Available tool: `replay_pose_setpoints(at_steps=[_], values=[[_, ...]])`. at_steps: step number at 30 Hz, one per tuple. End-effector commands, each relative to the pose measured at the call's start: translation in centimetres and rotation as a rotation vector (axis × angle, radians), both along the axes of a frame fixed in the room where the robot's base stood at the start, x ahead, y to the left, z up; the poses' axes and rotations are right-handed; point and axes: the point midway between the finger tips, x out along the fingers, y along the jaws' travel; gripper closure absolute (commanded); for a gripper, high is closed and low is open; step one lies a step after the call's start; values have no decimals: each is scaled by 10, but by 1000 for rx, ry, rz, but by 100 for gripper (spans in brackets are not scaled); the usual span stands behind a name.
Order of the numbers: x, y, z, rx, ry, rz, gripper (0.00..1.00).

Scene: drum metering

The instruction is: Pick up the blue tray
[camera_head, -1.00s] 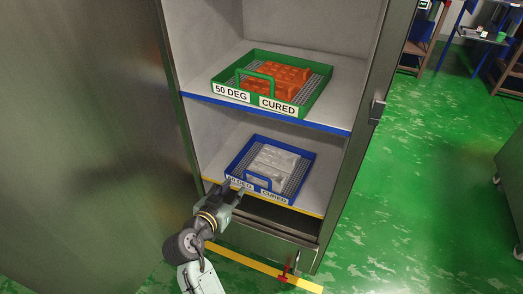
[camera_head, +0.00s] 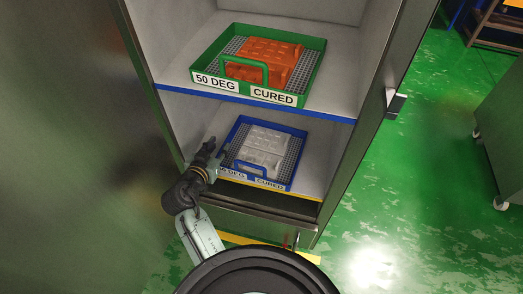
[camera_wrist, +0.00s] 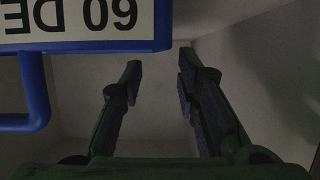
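The blue tray (camera_head: 294,163) sits on the lower shelf of the cabinet and holds whitish blocks (camera_head: 264,147). Its front carries a white label with "CURED" on the right and a partly covered "DEG" label on the left. A blue handle stands at its front. My gripper (camera_head: 212,150) is at the tray's left front corner. In the wrist view, my gripper (camera_wrist: 160,85) has its two fingers apart with nothing between them. The tray's "60 DE" label (camera_wrist: 80,22) and part of the blue handle (camera_wrist: 38,95) show upside down at the upper left, beside the fingers.
A green tray (camera_head: 318,68) with orange blocks stands on the upper shelf (camera_head: 335,101), labelled "50 DEG" and "CURED". The cabinet's left wall stands close to my arm. A grey cabinet (camera_head: 500,130) is at the right. Green floor (camera_head: 410,190) is open between them.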

Motion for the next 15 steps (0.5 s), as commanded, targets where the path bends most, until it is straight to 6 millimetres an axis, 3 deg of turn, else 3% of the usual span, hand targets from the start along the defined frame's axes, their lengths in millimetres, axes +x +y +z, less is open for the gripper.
replay_pose_setpoints(at_steps=[9,15], values=[[35,-15,-18,-1,1,-3,71],[44,-18,-23,1,0,-1,71]])
